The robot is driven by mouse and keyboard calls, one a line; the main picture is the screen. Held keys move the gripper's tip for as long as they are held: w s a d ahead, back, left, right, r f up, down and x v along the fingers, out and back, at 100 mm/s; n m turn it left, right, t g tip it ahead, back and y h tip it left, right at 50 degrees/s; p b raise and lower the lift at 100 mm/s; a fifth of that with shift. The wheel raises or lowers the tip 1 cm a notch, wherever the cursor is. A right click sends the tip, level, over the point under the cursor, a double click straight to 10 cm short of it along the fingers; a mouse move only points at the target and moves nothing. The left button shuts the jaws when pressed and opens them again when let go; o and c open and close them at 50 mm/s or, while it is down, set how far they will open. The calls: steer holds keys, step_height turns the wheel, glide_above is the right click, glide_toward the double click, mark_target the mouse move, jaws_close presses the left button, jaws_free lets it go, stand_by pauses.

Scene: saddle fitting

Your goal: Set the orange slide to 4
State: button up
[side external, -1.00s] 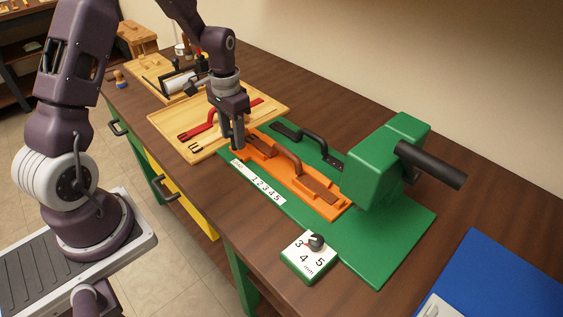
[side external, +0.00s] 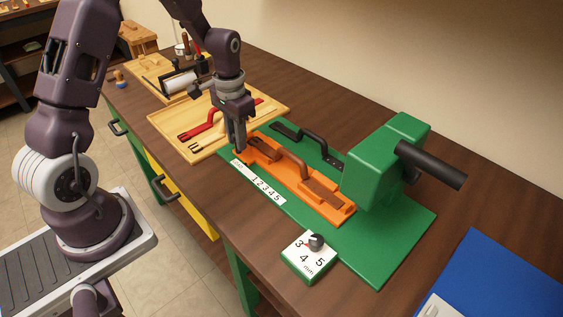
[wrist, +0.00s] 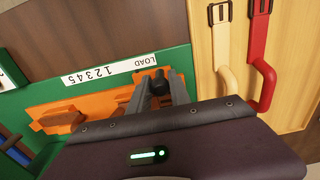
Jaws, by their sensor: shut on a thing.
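The orange slide (side external: 299,183) lies on the green bed, with a dark-handled piece on top. A white scale strip (side external: 260,185) marked LOAD and 1 to 5 runs along its near edge; it also shows upside down in the wrist view (wrist: 105,74). My gripper (side external: 240,148) is at the slide's far-left end. In the wrist view my gripper (wrist: 161,90) is shut on a dark knob (wrist: 160,79) at that end, close to the LOAD mark. The exact slide reading is hard to tell.
A green block with a black handle (side external: 385,165) stands over the right end of the bed. A small 3-4-5 mm dial (side external: 309,258) sits in front. A wooden tray (side external: 185,148) with red and cream tools is behind left. A blue panel (side external: 500,290) lies at front right.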

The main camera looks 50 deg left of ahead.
steer(key=shift+d, duration=5.8)
steer(key=o, duration=0.9)
steer(key=shift+r, duration=3)
